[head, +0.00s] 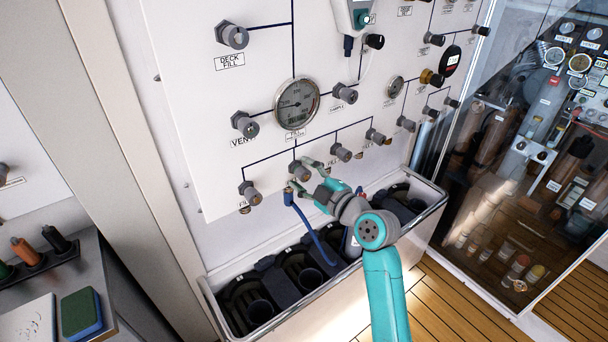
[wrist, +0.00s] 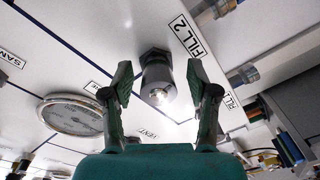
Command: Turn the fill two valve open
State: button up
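The fill two valve (head: 299,171) is a grey knob on the white panel, second from the left in the lower row. In the wrist view the same knob (wrist: 157,79) points toward the camera beside the "FILL 2" label (wrist: 188,36). My gripper (head: 304,176) is at this valve in the head view and partly covers its label. In the wrist view my gripper (wrist: 160,76) is open, one finger on each side of the knob. A gap shows between each finger and the knob. The depth of the fingertips along the knob is hard to tell.
The leftmost fill valve (head: 250,193) and the third one (head: 342,152) are close on either side. A round gauge (head: 297,104) sits above. A blue hose (head: 318,238) hangs below my gripper into a trough (head: 262,328) holding dark cylinders. A glass cabinet (head: 530,150) stands right.

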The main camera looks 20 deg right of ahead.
jog(key=v, duration=1.2)
dwell(0.4)
jog(key=s+a+f+m+g+h, duration=0.15)
jog(key=s+f+m+h, duration=0.65)
jog(key=s+f, duration=0.95)
jog(key=s+a+m, duration=0.1)
jog(key=s+m, duration=0.2)
jog(key=s, duration=0.9)
jog(key=s+a+r+m+y, duration=0.1)
jog(key=s+m, duration=0.3)
jog(key=s, duration=0.9)
jog(key=shift+s+a+r, duration=0.15)
jog(key=shift+a+r, duration=0.1)
jog(key=shift+a, duration=0.25)
